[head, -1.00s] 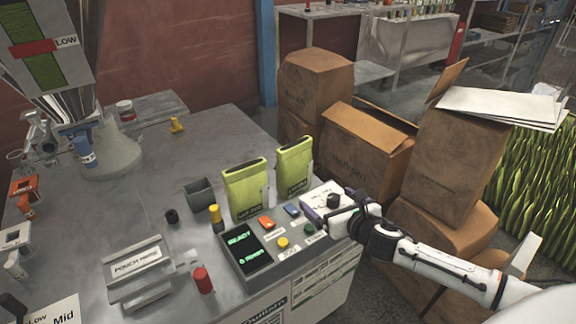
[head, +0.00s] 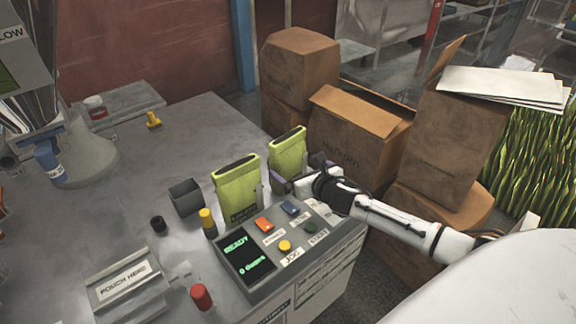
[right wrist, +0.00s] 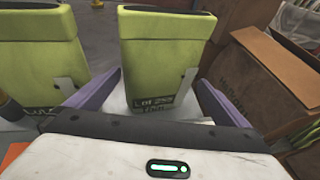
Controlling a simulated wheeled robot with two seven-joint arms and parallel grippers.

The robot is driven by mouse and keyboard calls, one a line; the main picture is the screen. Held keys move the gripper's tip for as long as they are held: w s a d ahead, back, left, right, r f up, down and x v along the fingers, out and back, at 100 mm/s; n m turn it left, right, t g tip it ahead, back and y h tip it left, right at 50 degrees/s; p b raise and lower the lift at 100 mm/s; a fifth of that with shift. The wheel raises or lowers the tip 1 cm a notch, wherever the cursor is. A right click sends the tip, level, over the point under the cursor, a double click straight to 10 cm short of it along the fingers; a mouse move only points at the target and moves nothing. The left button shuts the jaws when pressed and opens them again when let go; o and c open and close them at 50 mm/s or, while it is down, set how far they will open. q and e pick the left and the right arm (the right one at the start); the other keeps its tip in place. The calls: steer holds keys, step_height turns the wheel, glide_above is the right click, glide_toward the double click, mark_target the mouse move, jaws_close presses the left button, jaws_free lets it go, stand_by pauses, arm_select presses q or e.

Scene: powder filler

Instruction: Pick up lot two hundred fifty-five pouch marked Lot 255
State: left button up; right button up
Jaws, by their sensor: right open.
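The Lot 255 pouch (head: 288,153) is yellow-green and stands upright on the table, the right one of two similar pouches. In the right wrist view its black label reads "Lot 255" on the pouch front (right wrist: 158,60). My right gripper (head: 297,174) is open at the pouch's near right side. In the right wrist view its purple fingers flank the lower part of the pouch, with gaps on both sides. The other pouch (head: 237,184) stands to the left, and its label is hard to read. My left gripper is not in view.
A control panel (head: 250,262) with buttons lies in front of the pouches. Cardboard boxes (head: 360,145) are stacked beyond the table's right edge. The table behind the pouches is mostly clear.

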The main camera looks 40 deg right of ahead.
mark_target(293, 166)
steer(key=shift+b+x, duration=0.35)
steer(key=shift+x, duration=1.65)
steer(key=c, duration=0.7)
